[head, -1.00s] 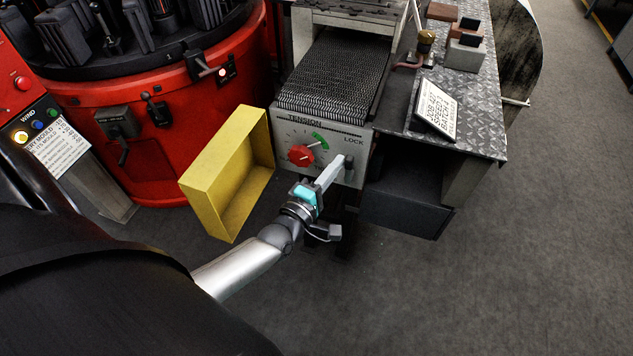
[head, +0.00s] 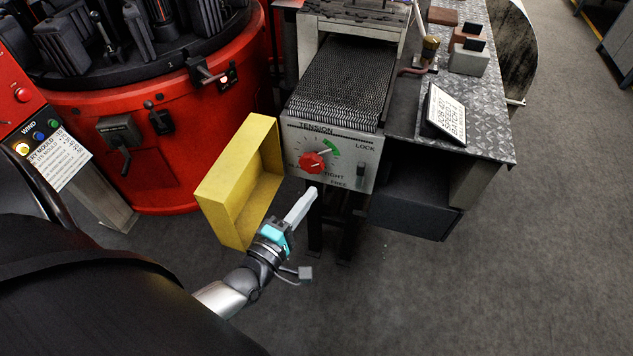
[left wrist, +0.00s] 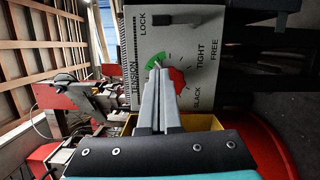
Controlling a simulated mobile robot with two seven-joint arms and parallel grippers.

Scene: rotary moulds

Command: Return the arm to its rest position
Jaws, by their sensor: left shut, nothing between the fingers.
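My left gripper (head: 303,203) is shut and empty in the head view, in front of and below the tension panel, apart from it. It also shows in the left wrist view (left wrist: 158,85), its fingers together and pointing toward the panel. The tension panel (head: 345,150) carries a red knob (head: 313,162), a green dial arc and a lock lever (head: 361,174). In the left wrist view the panel (left wrist: 205,45) appears turned on its side, with the red knob (left wrist: 178,80) partly hidden behind the fingers. My right gripper is not in view.
A yellow open box (head: 240,180) is just left of my left gripper. A red rotary machine (head: 185,165) with dark moulds stands at the left. A metal bench (head: 485,120) with a sign (head: 445,112) and a dark drawer (head: 405,207) is at the right. Grey floor (head: 480,290) is clear at lower right.

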